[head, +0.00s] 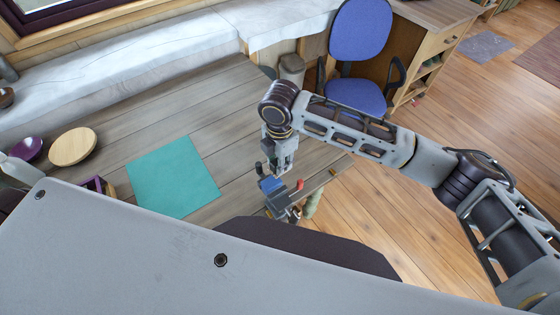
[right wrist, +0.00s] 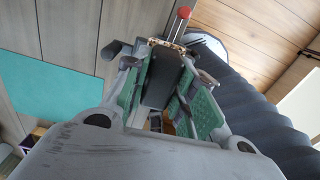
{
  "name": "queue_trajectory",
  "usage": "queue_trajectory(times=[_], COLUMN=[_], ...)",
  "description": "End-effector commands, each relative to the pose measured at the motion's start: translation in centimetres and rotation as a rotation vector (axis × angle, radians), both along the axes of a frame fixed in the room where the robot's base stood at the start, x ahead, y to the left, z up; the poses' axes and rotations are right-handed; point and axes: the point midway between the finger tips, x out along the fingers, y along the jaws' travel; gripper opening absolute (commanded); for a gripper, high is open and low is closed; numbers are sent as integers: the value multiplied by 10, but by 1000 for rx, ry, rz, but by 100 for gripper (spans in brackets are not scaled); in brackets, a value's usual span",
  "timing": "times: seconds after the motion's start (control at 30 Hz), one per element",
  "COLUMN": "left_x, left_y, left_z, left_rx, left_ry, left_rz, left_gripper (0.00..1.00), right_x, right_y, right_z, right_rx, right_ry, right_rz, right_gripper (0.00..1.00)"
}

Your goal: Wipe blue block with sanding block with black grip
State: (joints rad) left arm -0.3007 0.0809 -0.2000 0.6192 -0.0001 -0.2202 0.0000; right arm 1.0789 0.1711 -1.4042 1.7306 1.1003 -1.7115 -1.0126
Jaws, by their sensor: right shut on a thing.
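My right gripper (head: 281,168) reaches down over the near right corner of the wooden table. In the right wrist view its green-padded fingers (right wrist: 165,88) are shut on a dark block-like piece (right wrist: 158,78), apparently the black grip of the sanding block. The sanding face is hard to make out. The blue block (head: 270,185) shows in the head view just below the gripper, at a small vise-like tool with a red handle (head: 299,185). I cannot tell whether the sanding block touches it. In the right wrist view the blue block is not clearly seen.
A teal mat (head: 173,178) lies flat on the table (head: 215,110). A round wooden plate (head: 73,147), a purple bowl (head: 27,148) and a purple-edged box (head: 95,185) are at the left. A blue chair (head: 358,35) and a bin (head: 291,68) stand beyond the table. The table's far middle is clear.

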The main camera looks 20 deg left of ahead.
Motion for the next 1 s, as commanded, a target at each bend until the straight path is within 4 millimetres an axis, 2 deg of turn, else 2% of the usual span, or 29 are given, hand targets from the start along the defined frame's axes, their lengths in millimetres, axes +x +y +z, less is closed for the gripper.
queue_trajectory(times=[0.1, 0.4, 1.0], left_x=[0, 0, 1], left_y=[0, 0, -1], left_z=[11, 7, 7], left_rx=[0, 0, -1], left_ry=[0, -1, -2], left_rz=[0, 0, 0], left_gripper=[40, 40, 40], right_x=[1, 5, 5], right_y=[1, 3, 3], right_z=[14, 33, 34], right_rx=[1, 1, 0], right_ry=[-1, -1, 0], right_rz=[-3, -10, -11], right_gripper=[4, 4, 4])
